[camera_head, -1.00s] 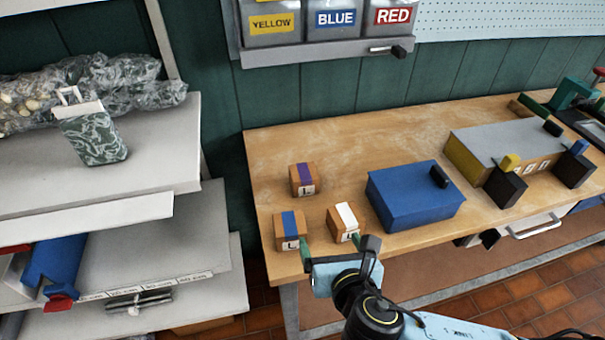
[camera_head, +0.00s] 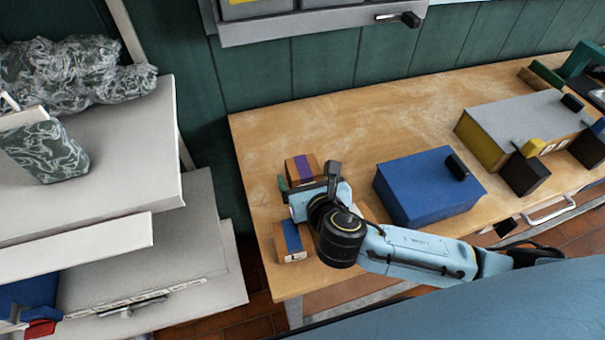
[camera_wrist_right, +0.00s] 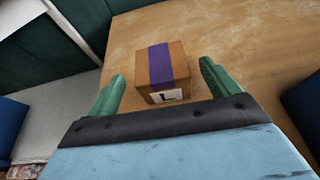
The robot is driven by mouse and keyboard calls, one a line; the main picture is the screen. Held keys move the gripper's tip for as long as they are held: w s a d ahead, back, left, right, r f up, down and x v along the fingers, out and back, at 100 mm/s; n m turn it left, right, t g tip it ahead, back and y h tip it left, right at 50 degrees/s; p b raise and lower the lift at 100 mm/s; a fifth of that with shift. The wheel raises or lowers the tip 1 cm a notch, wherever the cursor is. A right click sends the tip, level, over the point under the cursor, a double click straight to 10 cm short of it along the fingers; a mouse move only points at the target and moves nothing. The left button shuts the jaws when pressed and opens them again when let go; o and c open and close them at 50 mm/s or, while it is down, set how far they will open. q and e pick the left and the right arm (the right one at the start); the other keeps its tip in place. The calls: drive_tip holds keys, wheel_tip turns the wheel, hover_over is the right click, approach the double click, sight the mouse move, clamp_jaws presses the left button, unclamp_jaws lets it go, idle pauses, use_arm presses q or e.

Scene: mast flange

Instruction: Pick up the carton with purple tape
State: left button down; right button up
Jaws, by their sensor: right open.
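The carton with purple tape (camera_head: 302,168) is a small brown box on the wooden table, near its left end. In the right wrist view the same carton (camera_wrist_right: 161,70) shows its purple stripe and a white label marked L. My right gripper (camera_head: 308,182) is just in front of it in the head view. In the wrist view the open green fingers (camera_wrist_right: 162,88) stand to either side of the carton's near end, with gaps showing. The carton's lower front is hidden by the gripper in the head view. My left gripper is not in view.
A carton with blue tape (camera_head: 291,241) stands in front, near the table's (camera_head: 360,125) left edge. The white-taped carton is mostly hidden behind my right arm. A blue box (camera_head: 425,188) stands to the right. Grey shelves (camera_head: 110,140) are at the left. The table's back middle is clear.

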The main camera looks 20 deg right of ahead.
sight(301, 165)
drive_tip(key=shift+w+f, duration=0.2)
drive_tip(key=shift+w, duration=0.3)
drive_tip(key=b+x, duration=0.1)
drive_tip(key=x, duration=0.3)
drive_tip(key=shift+r, duration=0.1)
drive_tip(key=shift+w, duration=0.3)
drive_tip(key=shift+c, duration=1)
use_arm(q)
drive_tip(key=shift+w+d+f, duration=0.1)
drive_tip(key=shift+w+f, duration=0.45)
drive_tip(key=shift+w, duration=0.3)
use_arm(e)
drive_tip(key=c, duration=1)
